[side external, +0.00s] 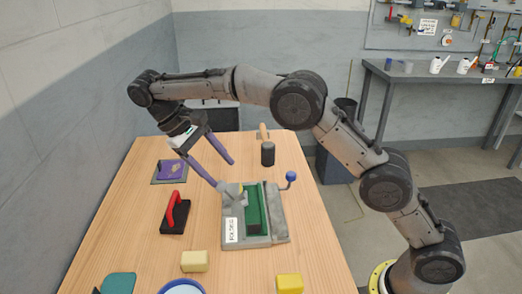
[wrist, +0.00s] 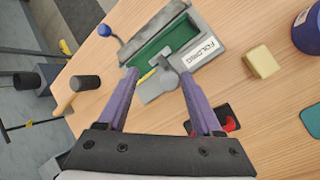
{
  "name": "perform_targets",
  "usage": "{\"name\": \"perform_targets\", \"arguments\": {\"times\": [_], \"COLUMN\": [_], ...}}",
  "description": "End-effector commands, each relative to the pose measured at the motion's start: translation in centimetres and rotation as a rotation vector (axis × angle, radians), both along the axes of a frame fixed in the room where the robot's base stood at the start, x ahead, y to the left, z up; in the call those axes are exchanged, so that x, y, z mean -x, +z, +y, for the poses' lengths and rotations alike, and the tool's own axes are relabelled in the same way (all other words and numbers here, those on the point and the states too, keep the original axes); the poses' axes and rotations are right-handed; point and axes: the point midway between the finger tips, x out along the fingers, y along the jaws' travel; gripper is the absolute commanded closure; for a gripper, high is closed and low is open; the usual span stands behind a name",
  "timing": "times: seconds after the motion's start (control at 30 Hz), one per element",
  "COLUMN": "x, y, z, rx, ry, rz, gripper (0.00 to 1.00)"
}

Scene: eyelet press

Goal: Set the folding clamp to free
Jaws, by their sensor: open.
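The folding clamp (side external: 278,224) is a grey block with a green bed (side external: 254,208) on the table. It also shows in the wrist view (wrist: 212,47), with a "FOLDING" label. A blue ball-ended handle (side external: 291,177) stands at its far right corner; the ball also shows in the wrist view (wrist: 104,30). A grey rounded part (wrist: 155,92) with a yellow mark sits at the clamp's end nearest my gripper. My gripper (side external: 225,175) is open and empty, its purple fingers pointing at this part. In the wrist view, the fingertips (wrist: 158,73) appear on either side of it; contact cannot be told.
A red-handled black tool (side external: 175,214) lies left of the clamp. A black-headed mallet (side external: 267,154) is behind it. A purple item (side external: 170,171) lies at the back left. Yellow blocks (side external: 194,261) (side external: 289,284), a blue round container (side external: 182,288) and a teal piece (side external: 118,284) are in front.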

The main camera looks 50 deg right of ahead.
Motion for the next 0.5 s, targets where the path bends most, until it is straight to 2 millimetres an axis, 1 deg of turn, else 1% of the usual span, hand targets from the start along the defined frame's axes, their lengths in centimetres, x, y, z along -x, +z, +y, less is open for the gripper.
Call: {"name": "perform_targets", "arguments": {"times": [0.03, 0.27, 0.5], "x": [0.8, 4.0, 7.8], "y": [1.0, 5.0, 6.6], "z": [-0.2, -0.9, -1.8], "rx": [-0.001, -0.002, -0.002], "ry": [0.001, 0.001, 0.002], "rz": [-0.003, -0.004, 0.000], "gripper": [0.33, 0.33, 0.33]}}
